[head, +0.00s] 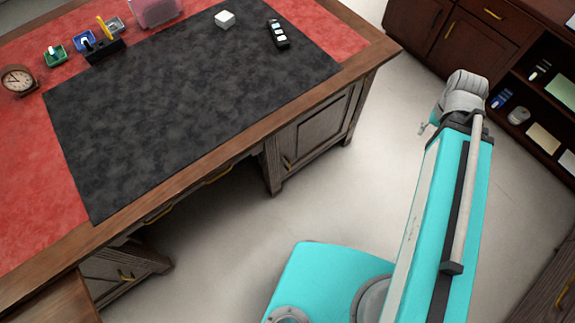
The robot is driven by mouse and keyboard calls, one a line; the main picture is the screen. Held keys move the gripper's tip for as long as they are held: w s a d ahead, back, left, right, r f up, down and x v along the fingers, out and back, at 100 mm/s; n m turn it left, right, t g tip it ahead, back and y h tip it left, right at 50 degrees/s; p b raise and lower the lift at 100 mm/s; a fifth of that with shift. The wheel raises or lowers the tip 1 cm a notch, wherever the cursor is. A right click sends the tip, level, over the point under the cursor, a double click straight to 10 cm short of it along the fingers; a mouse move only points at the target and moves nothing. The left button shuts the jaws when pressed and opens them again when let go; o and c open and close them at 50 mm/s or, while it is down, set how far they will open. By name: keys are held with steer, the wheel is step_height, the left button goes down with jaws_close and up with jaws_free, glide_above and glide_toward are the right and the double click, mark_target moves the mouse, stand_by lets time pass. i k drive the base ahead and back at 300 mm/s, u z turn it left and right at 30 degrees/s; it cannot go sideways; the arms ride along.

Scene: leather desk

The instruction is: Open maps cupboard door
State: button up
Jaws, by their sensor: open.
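No door shows a readable label, so I cannot tell which is the maps cupboard. The desk pedestal has a shut panelled wooden door (318,128) facing the floor space, with a small brass handle (287,163) low on its left side. Another panelled door (112,271) with a brass handle shows at the lower left under the desk. A dark brown cabinet (452,48) at the upper right also has shut doors. My turquoise arm reaches up from the bottom, right of the desk and apart from it.
The desk has a wooden rim (247,125) and a black mat (185,110). Open shelves (530,118) hold items at right. Pale floor (240,235) lies clear between desk and arm.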

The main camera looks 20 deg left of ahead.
mark_target(299, 142)
steer(key=u, duration=0.05)
steer(key=k, duration=1.15)
steer(key=u, duration=0.85)
steer(key=i, duration=0.5)
steer(key=z, duration=0.05)
